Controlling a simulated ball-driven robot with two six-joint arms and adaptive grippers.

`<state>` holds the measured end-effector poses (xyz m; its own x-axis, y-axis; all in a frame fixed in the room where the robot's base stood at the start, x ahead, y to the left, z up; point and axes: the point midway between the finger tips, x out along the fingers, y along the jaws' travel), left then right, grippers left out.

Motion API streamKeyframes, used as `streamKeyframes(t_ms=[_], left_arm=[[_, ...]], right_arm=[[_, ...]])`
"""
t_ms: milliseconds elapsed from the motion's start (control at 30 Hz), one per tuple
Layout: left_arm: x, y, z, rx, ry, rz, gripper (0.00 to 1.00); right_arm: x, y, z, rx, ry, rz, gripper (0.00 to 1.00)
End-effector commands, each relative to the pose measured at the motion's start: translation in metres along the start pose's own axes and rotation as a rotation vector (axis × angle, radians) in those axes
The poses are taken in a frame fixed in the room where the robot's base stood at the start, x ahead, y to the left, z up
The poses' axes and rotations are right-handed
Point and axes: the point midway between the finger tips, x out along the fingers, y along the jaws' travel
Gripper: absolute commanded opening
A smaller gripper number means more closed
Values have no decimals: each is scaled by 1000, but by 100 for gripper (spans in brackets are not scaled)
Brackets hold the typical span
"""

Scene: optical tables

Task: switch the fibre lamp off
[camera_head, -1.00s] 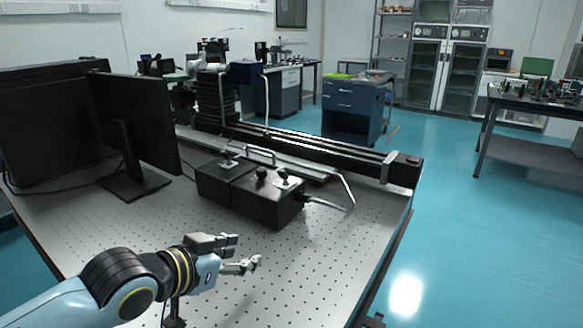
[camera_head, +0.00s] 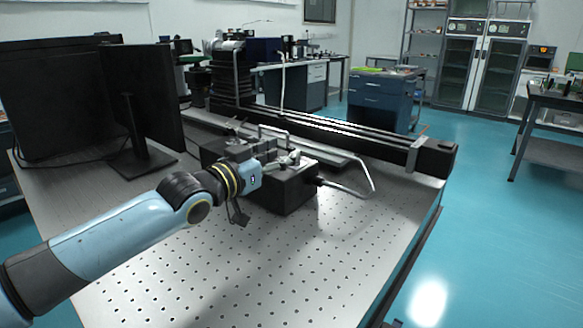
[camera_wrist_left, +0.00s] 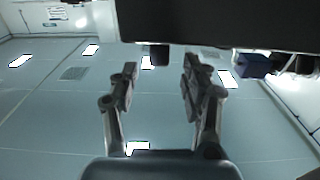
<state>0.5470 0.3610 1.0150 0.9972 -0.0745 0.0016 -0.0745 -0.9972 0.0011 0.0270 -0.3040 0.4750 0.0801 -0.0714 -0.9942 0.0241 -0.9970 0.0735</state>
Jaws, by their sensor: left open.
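The fibre lamp is a black box (camera_head: 290,193) on the perforated table, with a silver gooseneck (camera_head: 352,188) curving from its right end. My left gripper (camera_head: 272,154) is over the top of the box in the head view and hides most of its top fittings. In the left wrist view the picture is upside down, and the dark box (camera_wrist_left: 235,22) fills the top. A short dark knob (camera_wrist_left: 160,55) sticks out from it, in line with the gap between my open, empty fingers (camera_wrist_left: 158,82). I cannot tell whether they touch it. My right gripper is not in view.
Two black monitors (camera_head: 148,108) stand at the left of the table (camera_head: 235,285). A long black rail (camera_head: 350,135) runs behind the box. The front of the table is bare. Another bench (camera_head: 550,103) stands apart at the right.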

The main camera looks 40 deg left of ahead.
Motion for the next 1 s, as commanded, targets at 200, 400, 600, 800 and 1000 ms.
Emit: streamKeyframes(t_ms=[200, 400, 600, 800, 1000], left_arm=[[26, 0, 3, -1, 2, 0, 46], [37, 1, 0, 0, -1, 2, 46], [38, 1, -1, 1, -1, 2, 46], [38, 1, -1, 1, -1, 2, 27], [38, 1, -1, 1, -1, 2, 0]], right_arm=[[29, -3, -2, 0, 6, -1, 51], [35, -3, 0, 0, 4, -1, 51], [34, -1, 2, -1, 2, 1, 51], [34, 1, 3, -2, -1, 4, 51], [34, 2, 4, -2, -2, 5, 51]])
